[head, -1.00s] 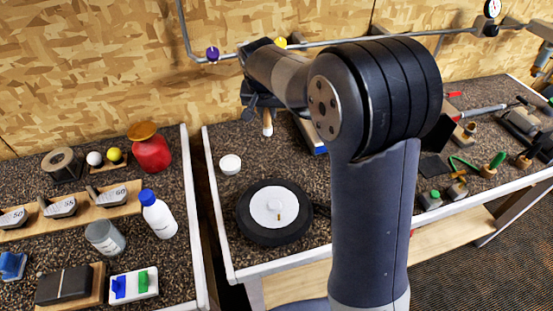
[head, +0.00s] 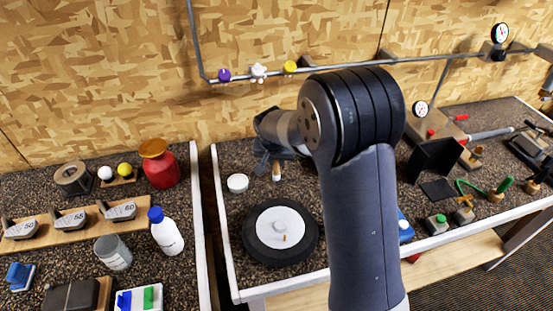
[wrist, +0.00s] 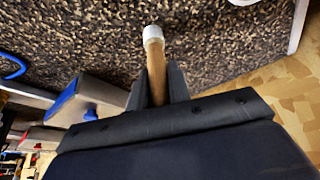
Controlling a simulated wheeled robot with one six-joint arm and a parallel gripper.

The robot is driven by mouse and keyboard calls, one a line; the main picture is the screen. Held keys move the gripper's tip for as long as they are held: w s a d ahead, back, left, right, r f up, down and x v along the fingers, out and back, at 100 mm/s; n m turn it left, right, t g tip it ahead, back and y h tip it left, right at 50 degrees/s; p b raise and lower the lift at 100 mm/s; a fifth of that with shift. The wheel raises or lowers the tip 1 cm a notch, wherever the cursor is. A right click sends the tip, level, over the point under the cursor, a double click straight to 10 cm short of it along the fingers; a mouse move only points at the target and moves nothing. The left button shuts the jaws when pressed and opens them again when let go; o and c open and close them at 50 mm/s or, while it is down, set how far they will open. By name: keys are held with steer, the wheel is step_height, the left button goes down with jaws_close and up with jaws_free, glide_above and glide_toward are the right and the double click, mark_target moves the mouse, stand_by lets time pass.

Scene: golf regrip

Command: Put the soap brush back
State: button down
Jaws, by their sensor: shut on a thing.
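My gripper (head: 273,156) is shut on the soap brush (head: 276,172), low over the left part of the middle bench. In the wrist view the brush (wrist: 153,60) shows as a wooden stick with a whitish end, sticking out between the fingers (wrist: 158,85). The rest of it is hidden by the gripper. In the head view its end points down; I cannot tell whether it touches the bench. A small white round pot (head: 237,183) stands to the left of the brush, apart from it.
A black round base with a white disc (head: 281,222) sits in front of the brush. A pipe (head: 340,67) with coloured knobs runs along the wall behind. A gap separates the left bench, which holds a red jar (head: 161,168) and a white bottle (head: 166,235).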

steer(key=shift+f, duration=0.1)
steer(key=c, duration=1.3)
jaws_free()
steer(key=shift+r, duration=0.25)
steer(key=b+v, duration=0.1)
steer(key=v, duration=1)
steer(key=shift+s+a+r+b, duration=0.1)
steer(key=shift+r+b, duration=0.2)
steer(key=shift+r, duration=0.1)
